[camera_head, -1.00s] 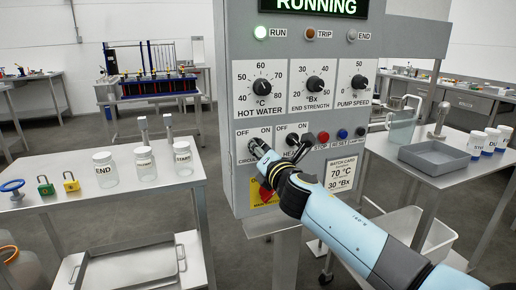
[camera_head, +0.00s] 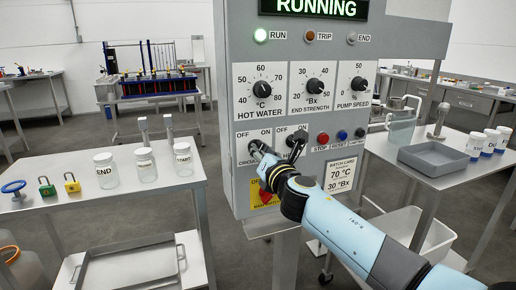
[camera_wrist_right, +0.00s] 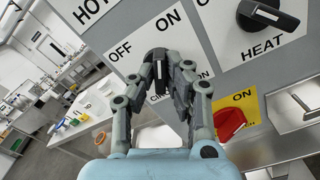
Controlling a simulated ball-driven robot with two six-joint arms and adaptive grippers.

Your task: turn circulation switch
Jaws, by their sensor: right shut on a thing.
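The circulation switch is a black rotary knob on the grey control panel, under the OFF and ON marks. In the wrist view its dark top (camera_wrist_right: 158,56) shows between my fingertips, with its label partly covered. My right gripper (camera_head: 258,150) is at the switch, its fingers closed on the knob; it also shows in the wrist view (camera_wrist_right: 164,66). My left gripper is out of view.
The black heat switch (camera_wrist_right: 266,14) is close beside my gripper. A red knob on a yellow plate (camera_wrist_right: 229,122) is below. Push buttons (camera_head: 342,135) and three dials stand on the same panel (camera_head: 300,50). A table with jars (camera_head: 75,212) is to the left.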

